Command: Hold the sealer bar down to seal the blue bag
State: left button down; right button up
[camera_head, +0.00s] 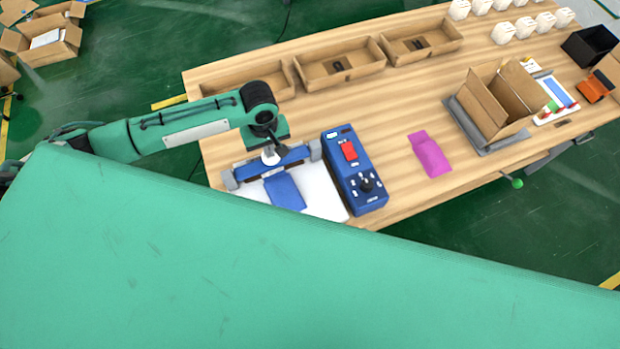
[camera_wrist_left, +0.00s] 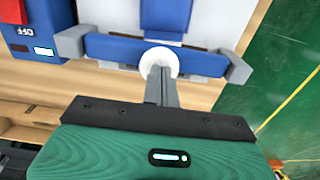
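The sealer has a blue bar (camera_head: 290,157) between grey end blocks, with a white round knob (camera_wrist_left: 160,60) at the bar's middle. The blue bag (camera_head: 284,191) lies on the sealer's white plate (camera_head: 322,197), its end at the bar; it also shows in the left wrist view (camera_wrist_left: 166,14). The bar lies low across the bag's end; a gap under it cannot be made out. My left gripper (camera_wrist_left: 160,72) is over the bar, its fingers shut together with tips at the knob, seemingly pressed on it. My right gripper is not in view.
A blue control box (camera_head: 341,172) with a red switch stands right of the sealer. A pink bag (camera_head: 430,156) lies on the table further right. An open carton (camera_head: 487,108) and wooden trays (camera_head: 340,72) stand beyond. Bare table lies between control box and pink bag.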

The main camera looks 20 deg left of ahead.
pick_arm(q)
jog(key=shift+r+p, duration=1.8)
jog(key=shift+p, duration=0.2)
jog(key=shift+r+p, duration=0.45)
jog(key=shift+r, duration=0.6)
